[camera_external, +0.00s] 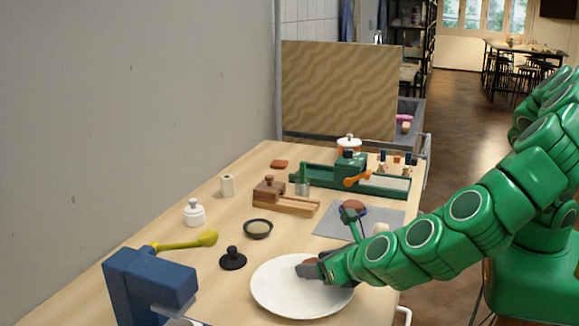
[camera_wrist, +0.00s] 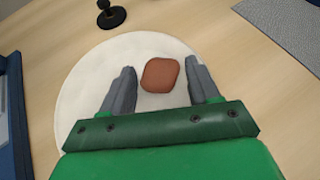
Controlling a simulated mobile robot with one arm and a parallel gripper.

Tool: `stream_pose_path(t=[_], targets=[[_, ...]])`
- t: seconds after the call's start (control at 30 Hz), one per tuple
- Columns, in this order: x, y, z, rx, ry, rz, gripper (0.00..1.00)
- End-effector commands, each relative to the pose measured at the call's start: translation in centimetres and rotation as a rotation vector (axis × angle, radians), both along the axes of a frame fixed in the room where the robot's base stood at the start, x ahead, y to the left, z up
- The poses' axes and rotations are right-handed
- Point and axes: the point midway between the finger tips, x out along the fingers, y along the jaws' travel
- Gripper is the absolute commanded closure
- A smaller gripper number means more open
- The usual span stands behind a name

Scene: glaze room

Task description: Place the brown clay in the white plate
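The brown clay (camera_wrist: 160,76) is a small rounded block that appears to lie on the white plate (camera_external: 285,297); whether its underside touches the plate cannot be told. The plate also shows in the wrist view (camera_wrist: 78,90). My gripper (camera_wrist: 161,68) is over the plate with its fingers apart, one on each side of the clay. In the external view my gripper (camera_external: 312,270) hides most of the clay (camera_external: 310,262).
A black knobbed stamp (camera_external: 233,260) and a small dark bowl (camera_external: 258,229) stand beyond the plate. A blue device (camera_external: 150,287) is at the left, with a yellow spoon (camera_external: 186,243) behind it. A grey mat (camera_external: 385,217) lies to the right. A green rack (camera_external: 350,178) stands at the back.

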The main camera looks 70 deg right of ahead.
Motion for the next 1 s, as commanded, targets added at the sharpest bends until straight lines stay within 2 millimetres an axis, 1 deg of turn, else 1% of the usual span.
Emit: stream_pose_path(t=[0.07,0.33,0.47,0.67,1.0], targets=[[0.0,0.0,0.0,0.000,0.000,0.000,0.30],[0.0,0.0,0.1,0.000,0.000,0.000,0.30],[-0.2,0.2,0.4,0.001,-0.001,0.000,0.30],[-1.9,1.1,1.5,0.002,-0.002,0.002,0.30],[-5.9,3.0,3.8,0.001,-0.002,0.003,0.30]])
